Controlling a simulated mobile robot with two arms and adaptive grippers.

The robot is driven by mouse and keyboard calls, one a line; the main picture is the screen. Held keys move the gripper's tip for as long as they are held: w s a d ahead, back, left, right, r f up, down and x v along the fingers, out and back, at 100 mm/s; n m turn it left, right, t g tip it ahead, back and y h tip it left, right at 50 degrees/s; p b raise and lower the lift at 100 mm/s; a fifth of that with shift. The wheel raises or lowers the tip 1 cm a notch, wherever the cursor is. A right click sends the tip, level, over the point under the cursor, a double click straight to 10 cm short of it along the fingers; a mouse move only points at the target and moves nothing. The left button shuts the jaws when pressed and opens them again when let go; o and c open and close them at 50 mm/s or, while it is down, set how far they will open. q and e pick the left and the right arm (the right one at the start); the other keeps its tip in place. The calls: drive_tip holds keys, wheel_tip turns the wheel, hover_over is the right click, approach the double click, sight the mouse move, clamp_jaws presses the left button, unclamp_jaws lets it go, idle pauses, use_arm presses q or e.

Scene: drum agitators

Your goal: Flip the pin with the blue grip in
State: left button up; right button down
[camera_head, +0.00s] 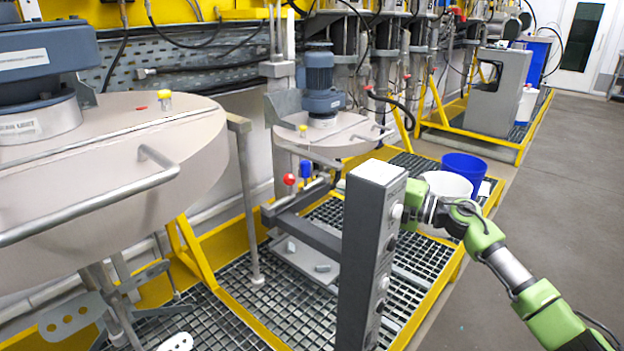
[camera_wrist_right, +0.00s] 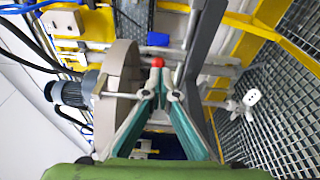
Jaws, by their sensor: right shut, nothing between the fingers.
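The pin with the blue grip (camera_head: 306,169) stands upright on the clamp bar by the farther drum lid in the head view. A similar pin with a red ball (camera_head: 290,179) stands just left of it. In the head view my right arm comes in from the right, and its gripper end is hidden behind the grey control post. In the right wrist view my right gripper (camera_wrist_right: 165,90) is shut and empty, its fingers meeting near the red ball (camera_wrist_right: 158,63). My left gripper is not in view.
The tall grey control post (camera_head: 361,260) stands between my right arm and the pins. The beige drum lid (camera_head: 110,150) with its handle fills the left. A blue bucket (camera_head: 464,168) and a white bucket (camera_head: 446,184) stand behind my right arm. The right floor is clear.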

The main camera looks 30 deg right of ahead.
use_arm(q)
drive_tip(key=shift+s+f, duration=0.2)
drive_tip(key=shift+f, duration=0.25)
use_arm(e)
drive_tip(key=x, duration=0.9)
drive_tip(key=shift+w, duration=0.25)
drive_tip(key=shift+a, duration=0.15)
